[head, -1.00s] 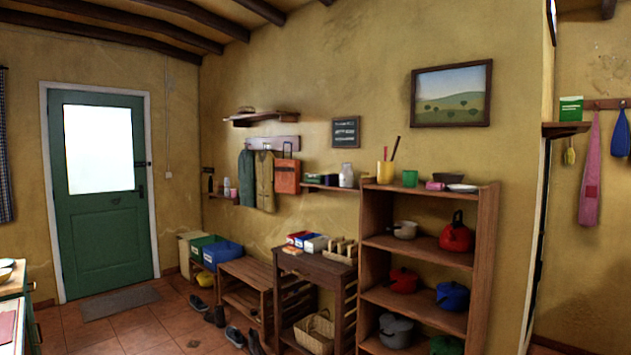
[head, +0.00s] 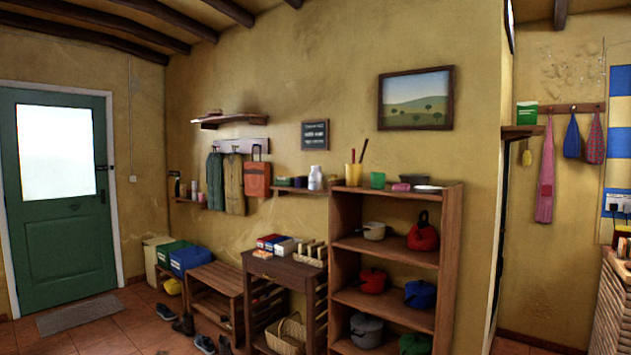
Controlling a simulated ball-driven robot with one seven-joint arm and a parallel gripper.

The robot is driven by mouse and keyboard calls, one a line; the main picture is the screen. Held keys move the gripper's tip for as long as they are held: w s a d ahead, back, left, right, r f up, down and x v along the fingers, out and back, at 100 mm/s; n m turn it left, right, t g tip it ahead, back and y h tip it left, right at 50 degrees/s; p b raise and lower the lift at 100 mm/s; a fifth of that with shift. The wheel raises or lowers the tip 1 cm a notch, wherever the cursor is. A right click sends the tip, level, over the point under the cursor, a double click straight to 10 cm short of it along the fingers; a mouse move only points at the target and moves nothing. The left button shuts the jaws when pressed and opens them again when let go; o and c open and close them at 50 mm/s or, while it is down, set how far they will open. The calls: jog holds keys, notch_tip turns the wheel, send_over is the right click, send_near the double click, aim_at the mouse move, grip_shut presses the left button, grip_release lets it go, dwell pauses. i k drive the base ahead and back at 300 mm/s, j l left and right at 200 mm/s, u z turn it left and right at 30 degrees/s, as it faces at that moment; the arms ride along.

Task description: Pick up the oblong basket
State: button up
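A tan wicker basket with a raised handle (head: 286,334) sits low in the dark wooden stand, in the lower middle of the head view. Its bottom is near the picture's lower edge. A lighter, long low holder (head: 311,257) with upright pieces stands on top of the same stand; I cannot tell whether it is a basket. My gripper is not in view.
The dark stand (head: 276,270) also bears boxes. A slatted bench (head: 216,274) is to its left and a tall shelf with pots (head: 452,230) to its right. Shoes (head: 205,344) lie on the tiled floor before the bench. A green door (head: 62,200) is at far left.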

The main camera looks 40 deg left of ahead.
aim_at(287, 337)
jog(key=u, duration=1.3)
jog(key=i+l+z, duration=0.1)
jog(key=i+z, duration=0.35)
jog(key=i, duration=1)
jog(key=i+j+u, duration=0.1)
jog(key=i+u, duration=0.25)
jog(key=i, duration=0.25)
jog(key=i+l+u, duration=0.1)
jog(key=i+u, duration=0.25)
jog(key=i, duration=0.2)
jog(key=i+l+u, duration=0.2)
jog(key=i+u, duration=0.2)
jog(key=i, duration=0.15)
jog(key=i+j, duration=0.2)
jog(key=i, duration=0.3)
jog(key=i+j, duration=0.15)
jog(key=i, duration=0.35)
jog(key=i+j+z, duration=0.4)
jog(key=i, duration=0.3)
jog(key=i+j+z, duration=0.4)
jog(key=i, duration=0.25)
jog(key=j, duration=0.1)
